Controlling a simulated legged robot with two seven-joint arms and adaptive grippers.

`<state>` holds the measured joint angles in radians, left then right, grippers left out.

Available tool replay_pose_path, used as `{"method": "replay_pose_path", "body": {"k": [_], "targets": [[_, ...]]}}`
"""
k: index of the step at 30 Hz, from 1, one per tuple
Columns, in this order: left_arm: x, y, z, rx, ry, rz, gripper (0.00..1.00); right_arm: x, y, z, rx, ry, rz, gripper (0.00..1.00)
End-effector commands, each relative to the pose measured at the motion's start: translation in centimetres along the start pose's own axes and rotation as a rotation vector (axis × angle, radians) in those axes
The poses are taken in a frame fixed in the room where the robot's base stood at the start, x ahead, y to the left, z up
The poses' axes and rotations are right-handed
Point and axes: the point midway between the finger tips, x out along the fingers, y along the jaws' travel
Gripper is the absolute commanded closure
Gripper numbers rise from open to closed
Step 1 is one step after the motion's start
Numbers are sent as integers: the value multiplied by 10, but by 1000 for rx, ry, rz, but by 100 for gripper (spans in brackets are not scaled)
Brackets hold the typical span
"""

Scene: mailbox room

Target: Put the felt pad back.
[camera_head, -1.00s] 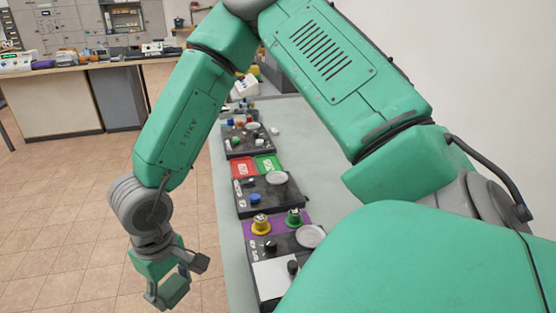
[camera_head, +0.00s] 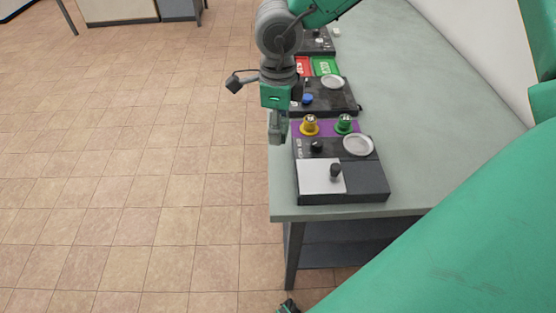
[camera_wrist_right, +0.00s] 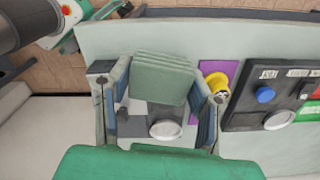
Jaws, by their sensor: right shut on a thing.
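My right gripper (camera_head: 277,136) hangs by the left edge of the table in the head view, beside the panel with the yellow and green knobs. In the wrist view my right gripper (camera_wrist_right: 160,95) is shut on a grey-green ridged block (camera_wrist_right: 160,72), which looks like the felt pad. The block is held between the two fingers and hides part of the panel behind it. In the head view I cannot make out the pad clearly. My left gripper cannot be made out.
The table (camera_head: 440,110) is clear to the right.

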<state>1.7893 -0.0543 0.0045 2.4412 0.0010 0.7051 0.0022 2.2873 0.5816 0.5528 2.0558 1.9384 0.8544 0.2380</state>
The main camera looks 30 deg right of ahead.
Motion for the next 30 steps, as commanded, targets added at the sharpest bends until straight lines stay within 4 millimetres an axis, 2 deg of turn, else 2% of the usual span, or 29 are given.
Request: {"method": "replay_pose_path", "body": {"k": [4,6,13,20,26,30], "targets": [[0,0,0,0,0,0,60,-1,-3,0,134,0,1,78],[3,0,0,0,0,0,60,8,-4,0,158,2,3,78],[12,0,0,0,0,0,60,50,-3,0,162,3,2,78],[15,0,1,0,0,0,60,68,-3,0,162,1,2,78],[22,0,1,0,0,0,60,96,-4,0,160,2,2,78],[21,0,1,0,0,0,60,98,-4,0,161,-2,1,78]]}}
